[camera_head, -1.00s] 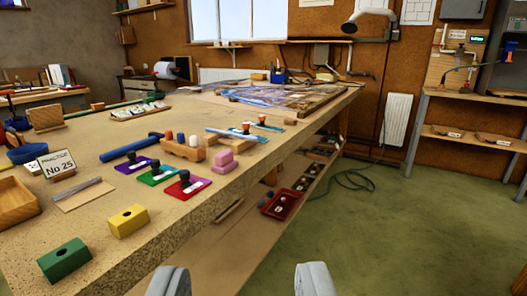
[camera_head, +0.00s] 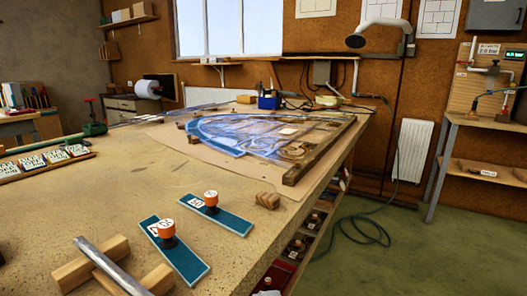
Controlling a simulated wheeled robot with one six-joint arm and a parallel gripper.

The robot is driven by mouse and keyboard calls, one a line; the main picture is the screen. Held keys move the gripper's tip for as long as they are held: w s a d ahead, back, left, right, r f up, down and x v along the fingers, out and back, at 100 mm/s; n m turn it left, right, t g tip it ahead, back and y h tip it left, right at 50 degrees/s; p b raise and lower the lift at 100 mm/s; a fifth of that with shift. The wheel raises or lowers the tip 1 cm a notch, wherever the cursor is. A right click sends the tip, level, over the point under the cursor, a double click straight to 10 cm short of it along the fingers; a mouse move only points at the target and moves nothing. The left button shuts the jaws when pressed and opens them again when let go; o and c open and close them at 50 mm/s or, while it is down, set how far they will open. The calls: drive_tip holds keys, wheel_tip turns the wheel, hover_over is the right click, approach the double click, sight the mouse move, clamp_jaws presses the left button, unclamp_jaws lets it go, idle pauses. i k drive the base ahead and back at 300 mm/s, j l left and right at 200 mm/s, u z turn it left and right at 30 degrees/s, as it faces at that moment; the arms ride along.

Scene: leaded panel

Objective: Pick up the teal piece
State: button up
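Two flat teal pieces lie on the bench top near its front edge. The nearer teal piece (camera_head: 190,264) bears a dark knob with an orange cap (camera_head: 166,228). The farther teal piece (camera_head: 234,222) lies just behind and to the right, also with an orange-capped knob (camera_head: 211,198). Each has a small white label, partly hidden by its knob. The two pieces lie apart, roughly parallel. My gripper is out of view, so its fingers and their state are hidden.
A metal bar rests across wooden blocks (camera_head: 93,276) at lower left. A small wooden block (camera_head: 267,200) sits right of the teal pieces. The leaded panel (camera_head: 240,136) lies behind, with a wooden batten (camera_head: 318,155). A rack of lettered tiles (camera_head: 45,163) stands left.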

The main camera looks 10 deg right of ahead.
sight(206, 209)
drive_tip(key=i+l+u, duration=0.1)
drive_tip(key=i+l, duration=0.4)
drive_tip(key=i, duration=0.2)
drive_tip(key=i+l+u, duration=0.1)
drive_tip(key=i+l, duration=0.5)
drive_tip(key=k+j, duration=0.25)
drive_tip(key=j, duration=0.15)
drive_tip(key=k+j, duration=0.55)
drive_tip(key=j, duration=0.25)
